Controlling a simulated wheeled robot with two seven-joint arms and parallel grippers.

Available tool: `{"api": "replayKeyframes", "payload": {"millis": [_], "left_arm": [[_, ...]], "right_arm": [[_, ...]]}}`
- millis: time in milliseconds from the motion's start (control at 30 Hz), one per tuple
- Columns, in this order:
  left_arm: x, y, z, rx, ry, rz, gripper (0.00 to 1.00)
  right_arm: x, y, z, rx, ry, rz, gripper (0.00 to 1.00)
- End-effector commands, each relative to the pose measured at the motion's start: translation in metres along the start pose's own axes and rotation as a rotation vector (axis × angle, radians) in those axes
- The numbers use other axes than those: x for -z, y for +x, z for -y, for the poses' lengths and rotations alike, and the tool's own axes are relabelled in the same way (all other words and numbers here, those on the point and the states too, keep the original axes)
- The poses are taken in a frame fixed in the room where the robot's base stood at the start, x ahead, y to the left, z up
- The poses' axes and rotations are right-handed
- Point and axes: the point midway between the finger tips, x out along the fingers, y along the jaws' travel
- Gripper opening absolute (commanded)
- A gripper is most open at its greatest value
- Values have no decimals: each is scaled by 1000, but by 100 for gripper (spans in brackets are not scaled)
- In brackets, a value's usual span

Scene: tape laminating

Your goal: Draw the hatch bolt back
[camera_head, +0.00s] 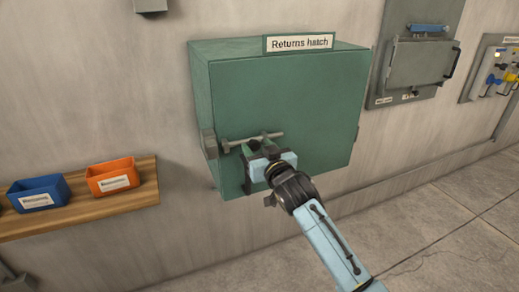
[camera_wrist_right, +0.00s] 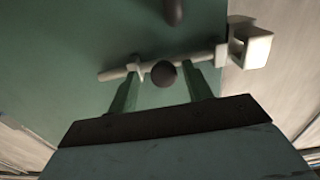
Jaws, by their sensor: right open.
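The green returns hatch (camera_head: 300,95) is a box on the wall, its front face closed. The bolt (camera_head: 270,136) is a pale grey rod lying across the lower left of the front. Its dark round knob (camera_wrist_right: 163,73) shows in the right wrist view. The bolt's end reaches a pale keeper (camera_wrist_right: 252,47) at the hatch edge; how deep it sits I cannot tell. The keeper (camera_head: 209,143) shows at left in the head view. My right gripper (camera_head: 258,149) is open, its fingers (camera_wrist_right: 162,88) on either side of the knob, with gaps. My left gripper is out of view.
A wooden shelf (camera_head: 95,212) at left holds a blue bin (camera_head: 38,192) and an orange bin (camera_head: 109,177). A grey wall cabinet (camera_head: 417,65) and a valve panel (camera_head: 495,72) are at right. The floor (camera_head: 440,225) at lower right is clear.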

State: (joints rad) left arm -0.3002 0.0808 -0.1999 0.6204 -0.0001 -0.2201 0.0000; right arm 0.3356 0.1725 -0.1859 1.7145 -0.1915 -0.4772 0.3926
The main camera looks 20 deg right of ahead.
Motion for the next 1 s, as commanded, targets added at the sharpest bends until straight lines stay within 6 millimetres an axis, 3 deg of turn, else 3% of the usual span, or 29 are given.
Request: {"api": "replayKeyframes", "payload": {"millis": [267, 700, 1000], "left_arm": [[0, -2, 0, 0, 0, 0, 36], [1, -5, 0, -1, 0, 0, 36], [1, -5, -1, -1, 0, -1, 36]], "right_arm": [[0, -21, 1, 2, 1, 0, 50], [0, -109, 0, 0, 0, 1, 50], [0, -133, 0, -1, -1, 0, 50]]}}
